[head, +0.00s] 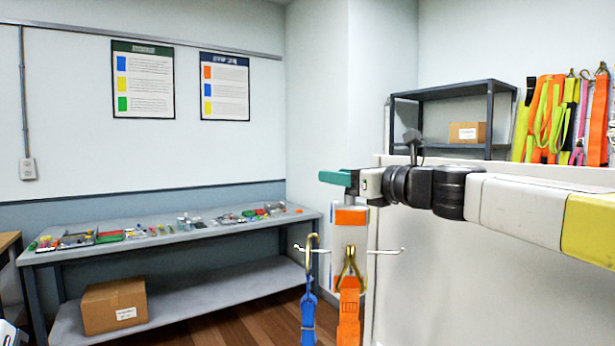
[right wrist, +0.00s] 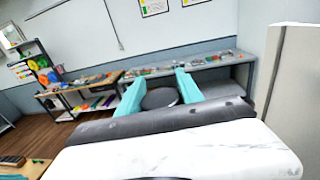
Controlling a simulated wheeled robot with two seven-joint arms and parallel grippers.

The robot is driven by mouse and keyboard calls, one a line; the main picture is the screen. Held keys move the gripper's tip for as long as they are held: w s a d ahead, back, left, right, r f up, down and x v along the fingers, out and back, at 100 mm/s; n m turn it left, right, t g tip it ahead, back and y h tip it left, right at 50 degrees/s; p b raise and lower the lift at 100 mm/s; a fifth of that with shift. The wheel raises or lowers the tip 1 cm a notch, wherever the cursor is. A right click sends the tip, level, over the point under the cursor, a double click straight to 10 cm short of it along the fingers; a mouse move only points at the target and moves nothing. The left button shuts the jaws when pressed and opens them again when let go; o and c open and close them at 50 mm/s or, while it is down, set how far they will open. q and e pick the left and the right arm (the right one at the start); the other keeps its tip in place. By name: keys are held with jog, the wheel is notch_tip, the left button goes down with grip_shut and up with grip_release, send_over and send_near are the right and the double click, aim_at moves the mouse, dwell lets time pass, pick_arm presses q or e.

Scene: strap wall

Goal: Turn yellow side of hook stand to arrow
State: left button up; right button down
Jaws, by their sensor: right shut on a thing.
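The hook stand (head: 340,245) is an upright pale post below my right gripper in the head view. An orange panel (head: 351,217) near its top faces the camera. I cannot see a yellow side or an arrow. Hooks stick out from the stand; a blue strap (head: 308,315) and an orange strap (head: 348,312) hang from two of them. My right gripper (head: 336,179), with teal fingers, is shut on the stand's top. In the right wrist view the fingers (right wrist: 160,82) sit either side of a dark round cap (right wrist: 160,98). My left gripper is not in view.
A long grey bench (head: 200,232) with small parts stands along the back wall, a cardboard box (head: 114,304) on its lower shelf. A pale partition (head: 440,270) is right of the stand. Colourful straps (head: 550,120) hang at upper right beside a dark shelf (head: 455,90).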

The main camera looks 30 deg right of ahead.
jog(key=n+g+y, duration=0.1)
jog(key=y, duration=0.1)
jog(key=n+y, duration=0.2)
jog(key=y, duration=0.1)
jog(key=shift+a+g, duration=0.4)
jog(key=shift+s+a+n+g+y, duration=0.2)
jog(key=shift+n+g+y, duration=0.5)
jog(key=shift+n+y, duration=0.3)
jog(key=shift+s+a+n+g+y, duration=0.15)
jog(key=shift+n+g+y, duration=0.6)
jog(key=shift+y, duration=0.35)
jog(key=shift+r, duration=0.1)
jog(key=c, duration=0.8)
grip_release()
jog(key=shift+o, duration=0.2)
jog(key=r, duration=0.3)
jog(key=shift+s+a+r, duration=0.25)
jog(key=shift+s, duration=0.05)
jog(key=s+a+r, duration=0.1)
jog(key=s+a, duration=0.9)
jog(key=s, duration=0.1)
jog(key=shift+s+a+r, duration=0.15)
jog(key=shift+r, duration=0.05)
